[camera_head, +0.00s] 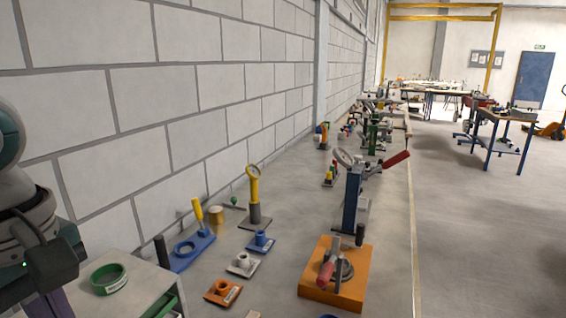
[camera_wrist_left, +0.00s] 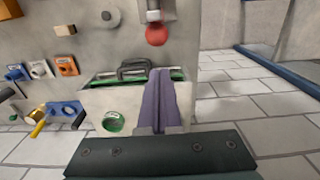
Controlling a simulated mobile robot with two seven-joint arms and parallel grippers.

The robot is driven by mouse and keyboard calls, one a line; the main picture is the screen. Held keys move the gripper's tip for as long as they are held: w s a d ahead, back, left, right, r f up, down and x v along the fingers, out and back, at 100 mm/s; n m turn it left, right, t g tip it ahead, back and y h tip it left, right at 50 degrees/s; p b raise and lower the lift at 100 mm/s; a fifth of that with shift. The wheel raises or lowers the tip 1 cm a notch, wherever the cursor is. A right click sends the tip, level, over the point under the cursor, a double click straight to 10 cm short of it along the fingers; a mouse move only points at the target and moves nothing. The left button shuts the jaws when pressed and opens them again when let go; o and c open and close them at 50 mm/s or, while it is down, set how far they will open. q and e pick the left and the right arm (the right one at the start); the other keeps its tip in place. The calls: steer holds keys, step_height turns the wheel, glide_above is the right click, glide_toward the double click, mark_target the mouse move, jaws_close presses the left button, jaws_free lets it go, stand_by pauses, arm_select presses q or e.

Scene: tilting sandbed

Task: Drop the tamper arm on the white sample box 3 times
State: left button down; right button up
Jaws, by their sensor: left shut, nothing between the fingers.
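My left gripper (camera_wrist_left: 160,75) is shut and empty, its two purple fingers pressed together in the left wrist view. In the head view its arm comes in at the left edge, and the purple fingers (camera_head: 57,303) are cut off at the bottom. A pale box-like stand (camera_head: 147,277) with green inside its open side is to the right of the gripper in the head view; a green ring (camera_head: 109,278) lies on top. I cannot tell for sure whether this is the white sample box. I cannot identify the tamper arm. My right gripper is not in view.
An orange base (camera_head: 349,289) carries a round grey fixture with a red handle. Behind it stands a blue column (camera_head: 352,200) with a gauge. Small blue (camera_head: 260,241), white (camera_head: 242,264) and orange (camera_head: 222,291) blocks lie on the grey bench. A block wall runs along the left.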

arm_select(q)
steer(key=shift+f, duration=0.1)
steer(key=shift+f, duration=1.6)
steer(key=shift+d, duration=0.1)
steer(key=shift+s+d+p, duration=0.35)
steer(key=shift+d+p, duration=0.25)
steer(key=shift+d, duration=0.2)
steer(key=shift+s+d+p, duration=0.4)
steer(key=shift+d+p, duration=0.2)
steer(key=shift+d, duration=0.25)
steer(key=shift+s+d+p, duration=0.35)
steer(key=shift+d+p, duration=0.25)
steer(key=shift+d, duration=0.2)
steer(key=shift+s+d+p, duration=0.3)
steer(key=shift+d+p, duration=0.05)
steer(key=shift+d, duration=0.35)
steer(key=shift+r, duration=0.1)
